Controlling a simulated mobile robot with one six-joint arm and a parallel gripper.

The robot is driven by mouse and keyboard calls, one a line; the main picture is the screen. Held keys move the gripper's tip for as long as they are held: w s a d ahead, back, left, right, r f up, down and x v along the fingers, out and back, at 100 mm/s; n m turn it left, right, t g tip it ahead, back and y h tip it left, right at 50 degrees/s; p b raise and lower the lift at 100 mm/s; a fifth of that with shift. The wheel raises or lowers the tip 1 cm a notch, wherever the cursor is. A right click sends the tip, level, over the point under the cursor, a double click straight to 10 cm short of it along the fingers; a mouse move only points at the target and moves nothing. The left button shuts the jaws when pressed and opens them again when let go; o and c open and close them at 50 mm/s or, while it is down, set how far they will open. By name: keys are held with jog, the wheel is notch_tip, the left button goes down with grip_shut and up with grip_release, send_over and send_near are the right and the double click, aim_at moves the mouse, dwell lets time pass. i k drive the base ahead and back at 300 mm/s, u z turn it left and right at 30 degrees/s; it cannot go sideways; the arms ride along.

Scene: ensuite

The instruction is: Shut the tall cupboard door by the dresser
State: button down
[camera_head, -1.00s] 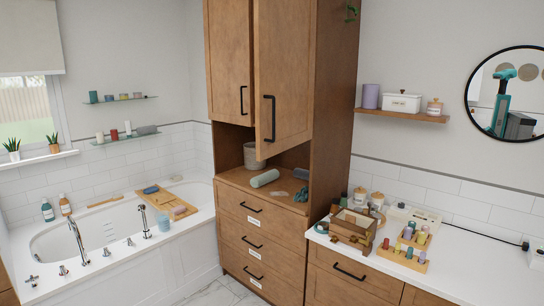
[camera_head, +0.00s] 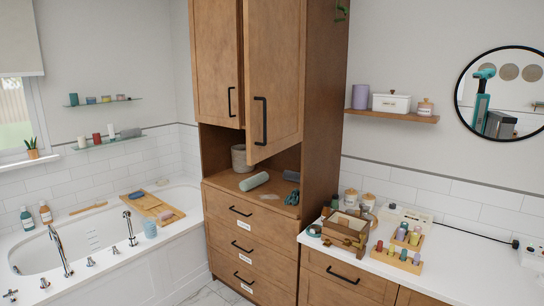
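The tall wooden cupboard (camera_head: 325,120) stands in the middle of the view. Its right upper door (camera_head: 276,70) is ajar, swung out a little toward me, with a black vertical handle (camera_head: 260,121) near its left edge. The left upper door (camera_head: 217,60) looks shut and has its own black handle (camera_head: 231,102). The dresser part with its drawers (camera_head: 242,225) is below an open shelf, and these drawers look shut. My gripper does not show directly. A teal and grey robot shape, seemingly my reflection, shows in the round mirror.
The open shelf (camera_head: 222,179) under the doors holds a pot (camera_head: 240,158) and rolled towels (camera_head: 254,181). At right, a white counter (camera_head: 455,262) carries a wooden box (camera_head: 347,227) and bottle trays (camera_head: 398,256). A bathtub (camera_head: 165,240) is at left.

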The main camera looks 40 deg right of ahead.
aim_at(274, 32)
jog(key=i, duration=0.85)
jog(key=u, duration=0.05)
